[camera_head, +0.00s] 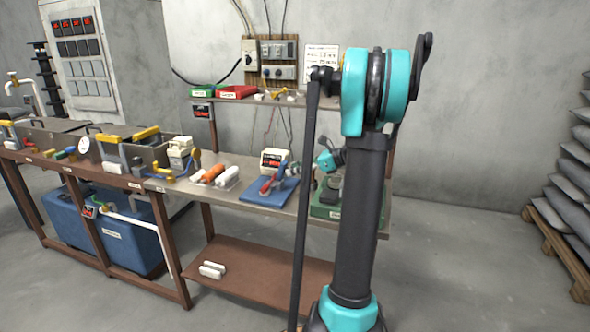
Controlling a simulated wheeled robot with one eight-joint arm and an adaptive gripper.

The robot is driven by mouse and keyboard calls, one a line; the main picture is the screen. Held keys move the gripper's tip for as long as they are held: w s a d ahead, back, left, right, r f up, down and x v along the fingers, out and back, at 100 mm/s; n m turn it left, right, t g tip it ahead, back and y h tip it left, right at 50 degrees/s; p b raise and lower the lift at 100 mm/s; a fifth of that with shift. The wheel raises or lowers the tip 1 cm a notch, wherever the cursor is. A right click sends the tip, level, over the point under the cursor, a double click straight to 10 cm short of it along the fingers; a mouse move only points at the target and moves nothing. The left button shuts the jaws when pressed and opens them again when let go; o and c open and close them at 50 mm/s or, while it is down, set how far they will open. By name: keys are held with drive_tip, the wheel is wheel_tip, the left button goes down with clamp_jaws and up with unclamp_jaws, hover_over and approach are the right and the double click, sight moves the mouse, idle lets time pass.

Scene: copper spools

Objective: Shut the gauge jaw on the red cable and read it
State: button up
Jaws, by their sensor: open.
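A blue board (261,197) lies on the right bench. On it is a small device with a red part (267,187) and grey and blue parts, perhaps the gauge and its jaw; at this size I cannot tell whether the jaw is open or shut. A white box with a dark and red face (274,160) stands behind it. A thin red wire (271,122) hangs behind the bench; I cannot tell whether it is the red cable. My gripper (318,180) is small, open and partly hidden by my arm, just right of the blue board.
A green tray (322,211) lies right of the board, partly behind my arm. White and orange cylinders (214,173) lie to the left. A shelf (225,99) with red and green bins is above. Stacked grey sacks (571,180) stand on a pallet at right. Floor between is clear.

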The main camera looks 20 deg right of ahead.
drive_tip(key=shift+w+a+f, duration=0.1)
drive_tip(key=shift+w+a, duration=0.05)
drive_tip(key=shift+a, duration=0.15)
drive_tip(key=shift+c, duration=0.5)
clamp_jaws()
